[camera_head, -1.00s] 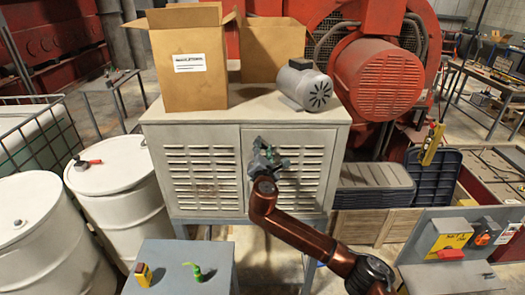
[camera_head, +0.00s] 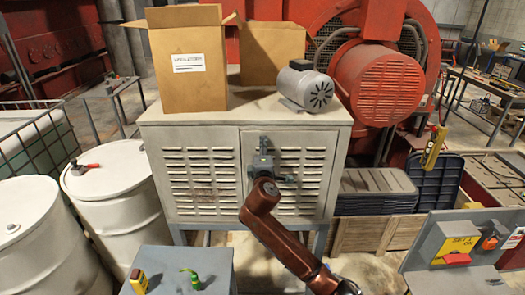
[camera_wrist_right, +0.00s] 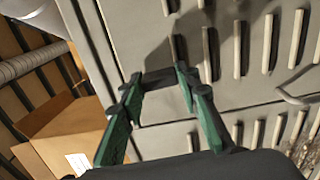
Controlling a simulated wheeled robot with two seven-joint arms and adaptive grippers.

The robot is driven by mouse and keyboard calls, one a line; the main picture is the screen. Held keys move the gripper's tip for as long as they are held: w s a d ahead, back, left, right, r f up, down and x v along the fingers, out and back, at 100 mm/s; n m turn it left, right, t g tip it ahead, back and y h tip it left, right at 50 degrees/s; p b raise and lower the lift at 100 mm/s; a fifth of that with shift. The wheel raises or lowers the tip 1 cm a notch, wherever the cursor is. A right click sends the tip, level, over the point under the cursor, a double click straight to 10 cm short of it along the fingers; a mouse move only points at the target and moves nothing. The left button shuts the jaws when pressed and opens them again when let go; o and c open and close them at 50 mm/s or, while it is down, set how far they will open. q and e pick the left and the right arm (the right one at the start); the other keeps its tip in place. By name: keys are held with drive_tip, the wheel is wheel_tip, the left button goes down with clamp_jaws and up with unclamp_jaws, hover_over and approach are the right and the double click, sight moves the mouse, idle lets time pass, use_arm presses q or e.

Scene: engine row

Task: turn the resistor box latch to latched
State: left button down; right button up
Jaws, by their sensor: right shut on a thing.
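The resistor box (camera_head: 200,135) is a pale grey cabinet with two louvred doors, standing in the middle of the head view. My right gripper (camera_head: 263,162) is at the upper left of its right door, near the seam between the doors, and covers the latch there. In the right wrist view its green fingers (camera_wrist_right: 160,88) reach to the door face (camera_wrist_right: 240,85). They are shut on a small dark grey bar (camera_wrist_right: 158,76), which looks like the latch. How far the latch is turned cannot be told. My left gripper is not in view.
Cardboard boxes (camera_head: 188,62) and a grey motor (camera_head: 307,86) stand on the cabinet top. White drums (camera_head: 118,190) stand at the left. A small grey table (camera_head: 215,262) is in front. A control panel (camera_head: 465,240) is at the right front.

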drive_tip(key=shift+m, duration=0.4)
drive_tip(key=o, duration=1.1)
drive_tip(key=shift+o, duration=0.3)
drive_tip(key=shift+s, duration=0.1)
drive_tip(key=s, duration=1.1)
drive_tip(key=shift+s, duration=0.4)
